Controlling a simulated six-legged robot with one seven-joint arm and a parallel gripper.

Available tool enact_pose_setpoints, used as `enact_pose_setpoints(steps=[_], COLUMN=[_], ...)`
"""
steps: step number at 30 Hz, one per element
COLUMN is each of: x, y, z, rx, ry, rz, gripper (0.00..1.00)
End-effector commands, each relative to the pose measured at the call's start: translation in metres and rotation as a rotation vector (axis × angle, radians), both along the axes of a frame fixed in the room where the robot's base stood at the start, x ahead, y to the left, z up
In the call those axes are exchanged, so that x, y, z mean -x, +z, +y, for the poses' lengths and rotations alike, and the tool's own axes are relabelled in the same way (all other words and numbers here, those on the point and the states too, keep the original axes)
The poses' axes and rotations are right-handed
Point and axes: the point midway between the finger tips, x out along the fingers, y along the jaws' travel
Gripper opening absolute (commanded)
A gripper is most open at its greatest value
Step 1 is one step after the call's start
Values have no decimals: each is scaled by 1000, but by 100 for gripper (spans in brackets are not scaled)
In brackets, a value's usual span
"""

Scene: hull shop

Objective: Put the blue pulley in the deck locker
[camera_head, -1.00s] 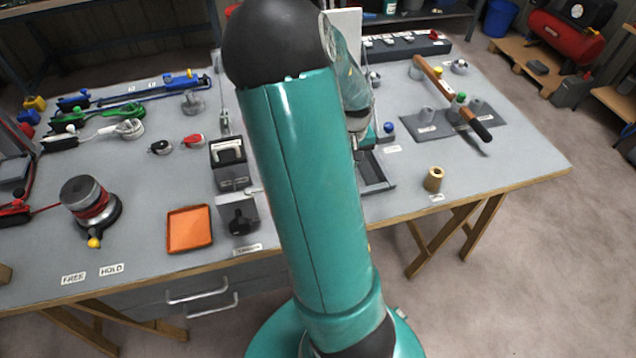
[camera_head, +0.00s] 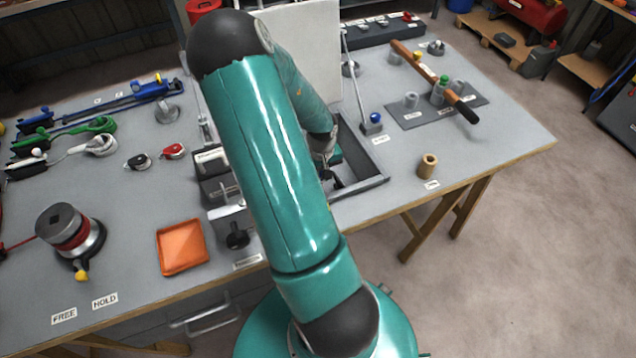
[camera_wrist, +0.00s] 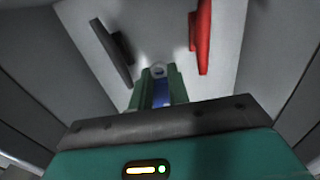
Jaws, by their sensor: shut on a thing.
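My gripper (camera_wrist: 159,92) is shut on the blue pulley (camera_wrist: 161,94); only a strip of blue shows between its green fingers in the wrist view. In the head view my arm reaches down over the deck locker (camera_head: 372,188), a grey open box set in the bench, with a pale upright panel (camera_head: 305,62) behind it. My arm hides part of the locker and the pulley in that view. In the wrist view grey walls surround the fingers. A dark bar (camera_wrist: 112,50) and a red bar (camera_wrist: 201,36) show on either side, against a pale surface.

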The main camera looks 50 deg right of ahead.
Motion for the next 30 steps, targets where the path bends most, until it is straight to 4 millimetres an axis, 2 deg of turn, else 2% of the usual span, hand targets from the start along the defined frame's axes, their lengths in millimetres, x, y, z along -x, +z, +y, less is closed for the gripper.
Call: enact_pose_setpoints(steps=[10, 22, 23, 25, 26, 30], x=[-2, -5, -5, -6, -5, -6], y=[-42, -48, -48, -48, -48, -48], z=[1, 1, 1, 1, 1, 1], rx=[-1, 0, 1, 1, 1, 0], ry=[1, 1, 1, 2, 2, 1], rz=[0, -1, -1, -1, -1, -1], gripper=[0, 0, 21, 35, 39, 39])
